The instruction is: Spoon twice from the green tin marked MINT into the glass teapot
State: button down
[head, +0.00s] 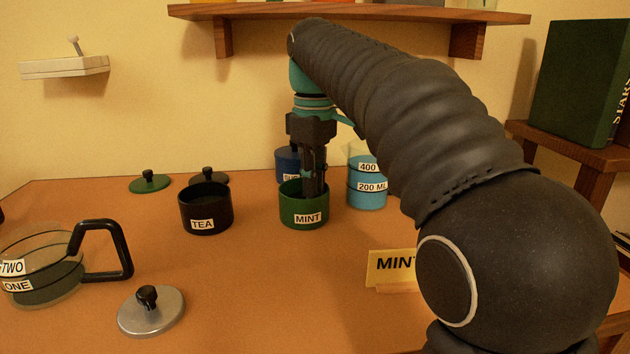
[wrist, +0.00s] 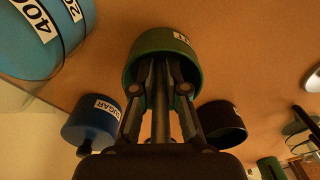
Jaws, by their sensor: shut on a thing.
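The green tin marked MINT (head: 304,215) stands open on the desk; its rim also shows in the wrist view (wrist: 150,45). My gripper (head: 312,180) points down into the tin's mouth. In the wrist view my gripper (wrist: 168,75) is shut on a thin dark rod (wrist: 160,118), which looks like the spoon's handle. The spoon's bowl and the tin's contents are hidden. The glass teapot (head: 42,275), marked ONE and TWO, stands open at the left edge, its black handle to the right. Its lower part looks darker.
A black TEA tin (head: 205,212) stands left of the MINT tin. A blue SUGAR tin (head: 287,162) and a blue measuring beaker (head: 367,190) stand close behind it. A silver lid (head: 151,312) lies near the teapot. A yellow MINT card (head: 390,266) stands in front. A shelf (head: 350,14) hangs above.

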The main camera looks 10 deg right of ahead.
notch_tip(320, 180, up, 8)
jog(key=p, duration=0.6)
jog(key=shift+p, duration=0.3)
dwell(0.4)
dwell(0.3)
